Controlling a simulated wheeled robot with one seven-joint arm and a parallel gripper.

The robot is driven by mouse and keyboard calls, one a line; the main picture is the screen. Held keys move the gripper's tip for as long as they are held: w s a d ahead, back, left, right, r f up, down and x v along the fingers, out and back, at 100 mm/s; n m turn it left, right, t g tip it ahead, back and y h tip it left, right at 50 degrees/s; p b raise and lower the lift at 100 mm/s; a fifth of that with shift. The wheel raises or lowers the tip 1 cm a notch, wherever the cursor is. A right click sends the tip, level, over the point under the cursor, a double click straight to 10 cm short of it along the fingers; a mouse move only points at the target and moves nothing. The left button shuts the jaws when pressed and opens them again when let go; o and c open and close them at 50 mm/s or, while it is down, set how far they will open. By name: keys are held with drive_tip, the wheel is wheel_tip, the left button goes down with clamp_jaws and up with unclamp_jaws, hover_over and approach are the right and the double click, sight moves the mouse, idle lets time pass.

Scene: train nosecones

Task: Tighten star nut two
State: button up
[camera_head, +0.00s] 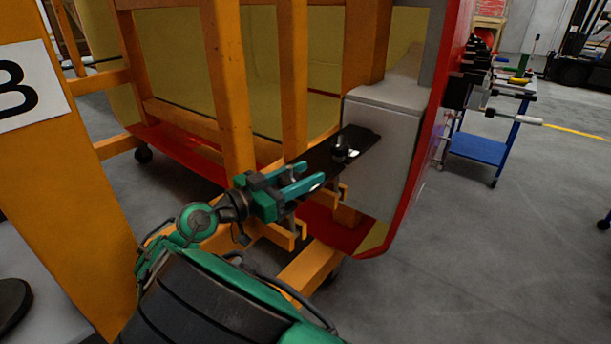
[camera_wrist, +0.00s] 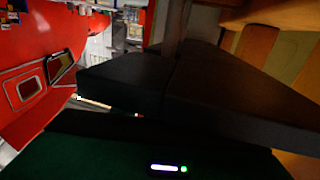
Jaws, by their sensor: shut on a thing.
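A black plate (camera_head: 361,140) sticks out from the grey block at the nosecone's edge toward the orange frame. A dark round knob, which looks like a star nut (camera_head: 341,150), stands on the plate just beyond my fingertips. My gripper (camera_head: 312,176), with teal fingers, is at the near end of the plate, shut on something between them. What it grips looks like a star nut, but the fingers hide it and I cannot tell which one. In the wrist view, large dark shapes fill the middle and no nut can be made out.
The orange frame (camera_head: 228,85) stands close around my gripper, with upright posts and lower bars. The red-edged nosecone (camera_head: 437,110) is behind it. A blue tool cart (camera_head: 480,146) stands at the right. The grey floor (camera_head: 500,260) at the right front is clear.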

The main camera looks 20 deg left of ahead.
drive_tip(key=shift+a+f, duration=0.1)
drive_tip(key=o, duration=1)
drive_tip(key=shift+o, duration=0.2)
